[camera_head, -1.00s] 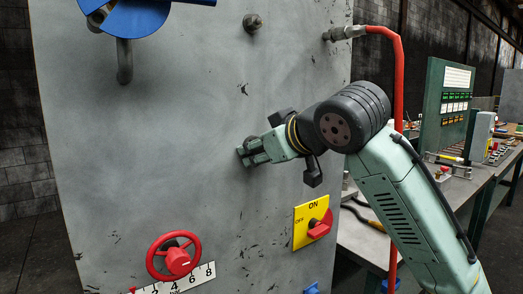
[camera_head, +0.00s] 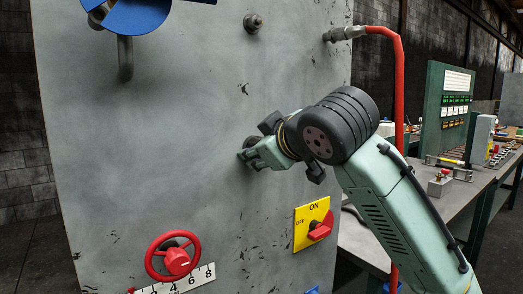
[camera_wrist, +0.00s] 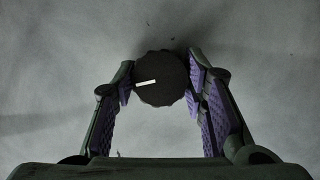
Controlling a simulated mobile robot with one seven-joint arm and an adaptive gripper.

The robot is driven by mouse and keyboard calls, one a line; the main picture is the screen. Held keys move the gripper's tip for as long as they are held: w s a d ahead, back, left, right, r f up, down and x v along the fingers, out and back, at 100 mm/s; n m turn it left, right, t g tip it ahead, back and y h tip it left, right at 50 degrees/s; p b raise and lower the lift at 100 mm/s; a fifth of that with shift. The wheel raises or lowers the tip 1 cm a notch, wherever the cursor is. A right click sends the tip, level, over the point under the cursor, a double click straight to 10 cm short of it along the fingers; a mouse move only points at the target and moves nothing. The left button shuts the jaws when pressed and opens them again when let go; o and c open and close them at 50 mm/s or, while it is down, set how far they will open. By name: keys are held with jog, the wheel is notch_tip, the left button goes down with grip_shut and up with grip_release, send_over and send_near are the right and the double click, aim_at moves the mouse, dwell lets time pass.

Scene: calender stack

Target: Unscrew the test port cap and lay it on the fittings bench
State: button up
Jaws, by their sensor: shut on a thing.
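The test port cap (camera_wrist: 160,78) is a dark, round, ridged cap with a white line on its face, pointing left in the wrist view. My gripper (camera_wrist: 163,92) has its purple-padded fingers on either side of the cap and is shut on it. In the head view my gripper (camera_head: 251,152) is at the grey panel (camera_head: 190,120), with the cap mostly hidden behind the fingers. I cannot tell whether the cap is still on its port. The bench (camera_head: 362,243) stands to the right of the panel, partly behind my arm.
A yellow ON/OFF switch (camera_head: 312,224) and a red handwheel (camera_head: 174,257) with a number scale are lower on the panel. A red hose (camera_head: 399,80) hangs from a fitting at the upper right. A small block with a red knob (camera_head: 439,184) stands on the bench.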

jog(key=shift+n+t, duration=0.3)
jog(key=shift+n, duration=0.3)
jog(key=shift+n+t+h+b, duration=0.4)
jog(key=shift+n+t+b, duration=0.1)
jog(key=shift+n+b, duration=0.25)
jog(key=shift+f, duration=0.1)
jog(key=shift+n+t+b, duration=0.4)
jog(key=shift+n+b, duration=0.05)
jog(key=shift+n, duration=0.4)
jog(key=shift+h, duration=0.3)
